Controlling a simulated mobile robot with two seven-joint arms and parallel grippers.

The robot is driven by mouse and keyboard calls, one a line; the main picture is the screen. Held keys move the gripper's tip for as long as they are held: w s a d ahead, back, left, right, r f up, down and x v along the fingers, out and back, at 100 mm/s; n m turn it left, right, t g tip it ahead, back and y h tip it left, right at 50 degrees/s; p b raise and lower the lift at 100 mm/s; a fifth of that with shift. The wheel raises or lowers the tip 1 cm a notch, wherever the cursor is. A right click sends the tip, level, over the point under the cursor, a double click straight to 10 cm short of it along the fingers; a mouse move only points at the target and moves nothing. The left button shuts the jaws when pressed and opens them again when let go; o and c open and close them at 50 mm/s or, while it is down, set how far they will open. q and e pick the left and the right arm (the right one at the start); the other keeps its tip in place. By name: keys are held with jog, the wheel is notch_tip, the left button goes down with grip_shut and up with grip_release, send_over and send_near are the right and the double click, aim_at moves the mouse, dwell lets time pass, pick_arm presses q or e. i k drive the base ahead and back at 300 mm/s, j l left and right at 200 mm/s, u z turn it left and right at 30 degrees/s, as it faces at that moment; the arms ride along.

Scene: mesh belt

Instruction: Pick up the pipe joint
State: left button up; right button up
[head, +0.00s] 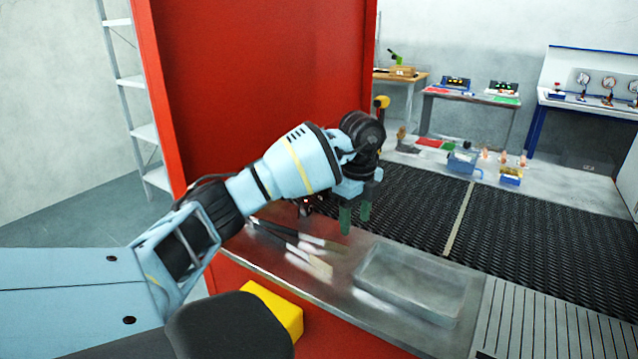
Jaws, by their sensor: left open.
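My left gripper (355,217) reaches in from the left over the metal ledge. Its two green fingers point down and stand apart, with nothing visible between them. The fingertips are left of and behind the shallow grey metal tray (455,318). I cannot make out a pipe joint for certain. Several small copper-coloured pieces (503,157) stand on the far side beyond the belt, well away from the gripper. A small dark object (303,207) shows partly behind my arm, too unclear to name. My right gripper is not in view.
Long flat tools (310,262) lie on the metal ledge (262,262) left of the tray. The black mesh belt (545,245) behind is bare. A tall red panel (250,80) stands behind my left arm. Blue containers (462,160) and workbenches are farther back.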

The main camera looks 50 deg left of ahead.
aim_at(323, 194)
jog(key=i+j, duration=0.1)
jog(key=j, duration=0.25)
jog(key=i+j, duration=0.1)
jog(key=j, duration=0.2)
jog(key=i+j, duration=0.15)
jog(key=j, duration=0.2)
jog(key=i+j, duration=0.1)
jog(key=j, duration=0.2)
